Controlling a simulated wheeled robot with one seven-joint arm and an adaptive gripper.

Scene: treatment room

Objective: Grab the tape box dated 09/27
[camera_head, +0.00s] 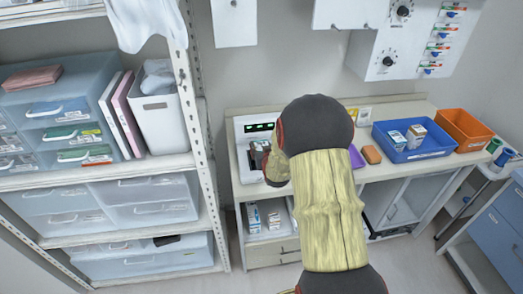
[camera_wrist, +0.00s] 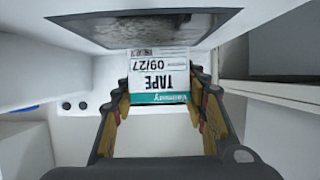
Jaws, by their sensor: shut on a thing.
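The tape box (camera_wrist: 158,75) is white with a teal band. Its label reads "TAPE" and "09/27", upside down in the wrist view. It sits between the fingertips of my gripper (camera_wrist: 159,92), which is shut on it, with one finger on each side. In the head view my own arm hides the box and most of the gripper, in front of the white device on the counter.
A white device (camera_head: 245,180) with a green display stands at the counter's left. A blue bin (camera_head: 436,151) holds two small boxes, beside an orange bin (camera_head: 480,144). More small boxes (camera_head: 254,219) stand on the shelf below. A metal shelf rack (camera_head: 203,150) is at left.

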